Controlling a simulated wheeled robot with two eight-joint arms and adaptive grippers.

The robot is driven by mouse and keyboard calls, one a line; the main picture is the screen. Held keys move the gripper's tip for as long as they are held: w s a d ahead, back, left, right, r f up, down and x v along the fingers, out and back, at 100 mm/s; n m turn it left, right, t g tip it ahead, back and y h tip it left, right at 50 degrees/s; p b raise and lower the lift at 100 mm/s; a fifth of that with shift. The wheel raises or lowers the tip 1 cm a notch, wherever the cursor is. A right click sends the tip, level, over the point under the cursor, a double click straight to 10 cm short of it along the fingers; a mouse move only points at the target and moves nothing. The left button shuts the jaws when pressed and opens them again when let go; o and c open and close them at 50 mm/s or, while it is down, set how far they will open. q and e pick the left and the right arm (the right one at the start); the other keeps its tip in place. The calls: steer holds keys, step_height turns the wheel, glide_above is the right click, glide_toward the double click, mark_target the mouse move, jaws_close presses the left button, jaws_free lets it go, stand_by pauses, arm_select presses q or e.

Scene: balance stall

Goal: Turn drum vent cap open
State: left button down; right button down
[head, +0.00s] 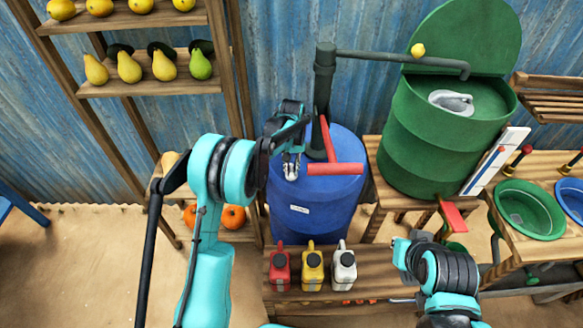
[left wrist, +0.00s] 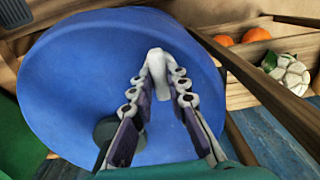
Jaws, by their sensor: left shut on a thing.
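The blue drum (head: 312,215) stands in the middle of the head view, with a dark pump pipe rising from its top. The drum's lid (left wrist: 75,75) fills much of the left wrist view. The small pale vent cap (left wrist: 157,62) stands near the lid's edge, between my left fingertips. My left gripper (head: 291,168) reaches over the drum's left side and is shut on the cap, with a finger on each side (left wrist: 157,85). In the head view the fingers mostly hide the cap. My right gripper (head: 403,258) is low at the right, its fingers unclear.
A red pump handle (head: 335,169) lies just right of my left gripper. Red, yellow and white jugs (head: 311,268) stand on the bench in front. A green barrel (head: 430,150) stands at right, a fruit shelf (head: 150,86) at left.

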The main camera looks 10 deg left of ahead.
mark_target(291, 169)
arm_select(q)
steer(key=c, duration=1.5)
jaws_free()
steer(key=shift+r, duration=0.15)
step_height(291, 169, up, 12)
steer(key=shift+f, duration=0.15)
